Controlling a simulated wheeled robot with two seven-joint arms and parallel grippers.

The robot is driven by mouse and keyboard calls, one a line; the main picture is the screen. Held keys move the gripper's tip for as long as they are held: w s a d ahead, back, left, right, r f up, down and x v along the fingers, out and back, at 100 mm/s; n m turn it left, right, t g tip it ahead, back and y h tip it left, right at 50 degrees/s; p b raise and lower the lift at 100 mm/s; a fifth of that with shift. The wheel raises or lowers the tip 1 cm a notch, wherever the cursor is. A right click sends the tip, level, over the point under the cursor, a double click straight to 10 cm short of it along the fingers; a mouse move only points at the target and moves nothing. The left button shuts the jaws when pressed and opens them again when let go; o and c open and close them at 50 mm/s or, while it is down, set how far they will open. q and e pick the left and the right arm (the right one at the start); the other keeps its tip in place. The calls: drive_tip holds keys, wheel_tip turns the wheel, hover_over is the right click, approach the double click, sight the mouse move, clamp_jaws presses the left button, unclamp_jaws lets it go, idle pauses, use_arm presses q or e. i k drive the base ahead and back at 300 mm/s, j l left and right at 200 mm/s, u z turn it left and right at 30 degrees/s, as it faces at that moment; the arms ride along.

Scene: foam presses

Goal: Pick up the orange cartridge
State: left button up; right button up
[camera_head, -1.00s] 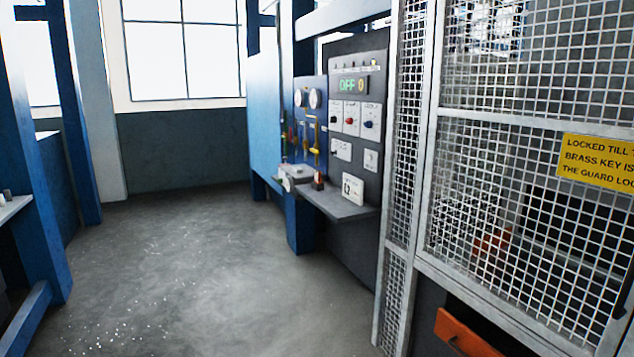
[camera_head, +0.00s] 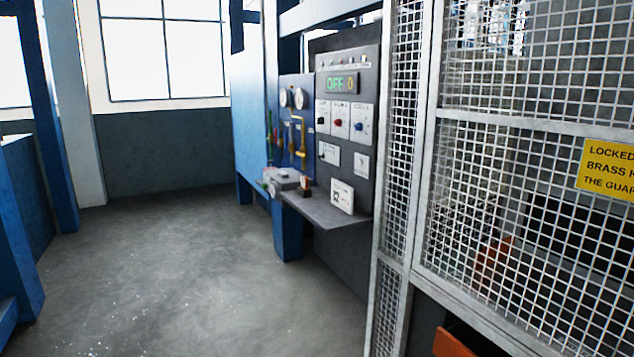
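I cannot make out an orange cartridge for certain in this view. An orange shape (camera_head: 492,262) shows behind the wire mesh of the guard, partly hidden by it. Another orange piece (camera_head: 452,343) sits below the guard frame at the bottom edge, cut off by the picture. I cannot tell what either one is. A small red and dark object (camera_head: 305,187) stands on the grey shelf (camera_head: 325,212) under the control panel. Neither of my grippers is in view.
The mesh guard (camera_head: 535,190) with a yellow sign (camera_head: 607,170) fills the right side. A control panel (camera_head: 345,125) with a lit display stands left of it. Blue posts (camera_head: 60,120) stand at the left. The grey floor (camera_head: 180,270) between is clear.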

sight(304, 178)
drive_tip(key=i+z, duration=0.1)
drive_tip(key=i, duration=0.4)
drive_tip(key=i+j+z, duration=0.1)
drive_tip(key=i, duration=0.35)
drive_tip(key=i+j+z, duration=0.1)
drive_tip(key=i, duration=0.35)
drive_tip(key=i+j+z, duration=0.15)
drive_tip(key=i, duration=0.35)
drive_tip(key=j, duration=0.05)
